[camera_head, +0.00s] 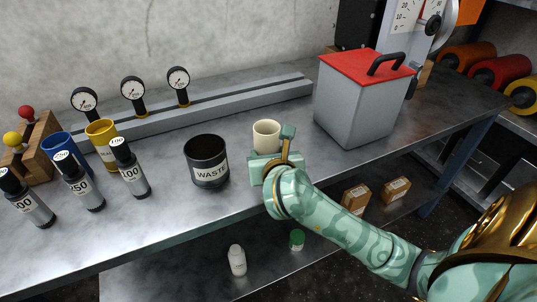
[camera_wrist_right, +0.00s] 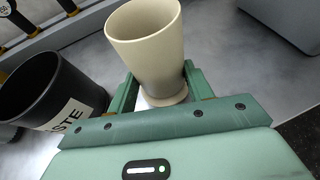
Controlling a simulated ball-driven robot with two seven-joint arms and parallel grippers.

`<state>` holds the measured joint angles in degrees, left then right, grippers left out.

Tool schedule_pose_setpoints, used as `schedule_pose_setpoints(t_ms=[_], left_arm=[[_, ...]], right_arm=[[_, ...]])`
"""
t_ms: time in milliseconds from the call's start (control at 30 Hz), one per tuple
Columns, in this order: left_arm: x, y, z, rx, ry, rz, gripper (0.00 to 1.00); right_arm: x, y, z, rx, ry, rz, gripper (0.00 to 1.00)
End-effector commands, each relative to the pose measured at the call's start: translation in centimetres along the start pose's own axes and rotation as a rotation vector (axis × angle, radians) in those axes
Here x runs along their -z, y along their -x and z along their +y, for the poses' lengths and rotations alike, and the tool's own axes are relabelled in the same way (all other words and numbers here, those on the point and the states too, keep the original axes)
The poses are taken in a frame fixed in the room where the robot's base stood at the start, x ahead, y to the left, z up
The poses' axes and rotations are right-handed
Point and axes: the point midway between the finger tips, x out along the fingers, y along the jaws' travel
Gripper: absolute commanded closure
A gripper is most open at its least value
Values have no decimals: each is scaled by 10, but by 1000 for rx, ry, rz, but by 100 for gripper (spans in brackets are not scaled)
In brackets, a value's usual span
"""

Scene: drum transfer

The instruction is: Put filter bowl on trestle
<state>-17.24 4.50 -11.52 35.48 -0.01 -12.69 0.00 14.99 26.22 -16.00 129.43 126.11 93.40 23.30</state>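A cream cup-shaped vessel (camera_head: 266,135), which I take as the filter bowl, stands upright on the grey metal bench beside the black waste bin. My right gripper (camera_head: 276,162) is at its near side. In the right wrist view the bowl (camera_wrist_right: 150,45) rises between the two green fingers (camera_wrist_right: 160,85), which flank its narrow lower part. Whether they press on it is unclear. I cannot make out which thing is the trestle. My left gripper is not in view.
A black bin marked WASTE (camera_head: 206,160) stands left of the bowl. A grey box with a red lid (camera_head: 362,98) stands to the right. Labelled cylinders (camera_head: 130,170), coloured cups (camera_head: 102,145) and a rail (camera_head: 200,107) with gauges occupy the left and back. The bench front (camera_head: 190,210) is clear.

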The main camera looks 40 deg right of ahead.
Motion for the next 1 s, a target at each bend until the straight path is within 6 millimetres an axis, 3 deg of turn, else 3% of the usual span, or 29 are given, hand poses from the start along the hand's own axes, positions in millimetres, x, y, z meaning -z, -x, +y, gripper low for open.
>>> schedule_pose_setpoints(t_ms=[33, 67, 100, 467, 800, 1000], left_arm=[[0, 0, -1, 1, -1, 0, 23], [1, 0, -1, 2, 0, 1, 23], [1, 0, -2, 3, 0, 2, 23], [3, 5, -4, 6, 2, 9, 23], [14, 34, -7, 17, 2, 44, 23], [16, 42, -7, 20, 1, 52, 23]], right_arm=[[1, 0, 0, 0, 0, 1, 38], [0, 0, 0, 0, 0, 1, 30], [0, 0, 0, 0, 0, 1, 27], [-4, 8, 0, -1, -1, 1, 27], [-6, 84, 0, -2, -3, 0, 27], [-4, 114, 0, -1, 0, 0, 27]])
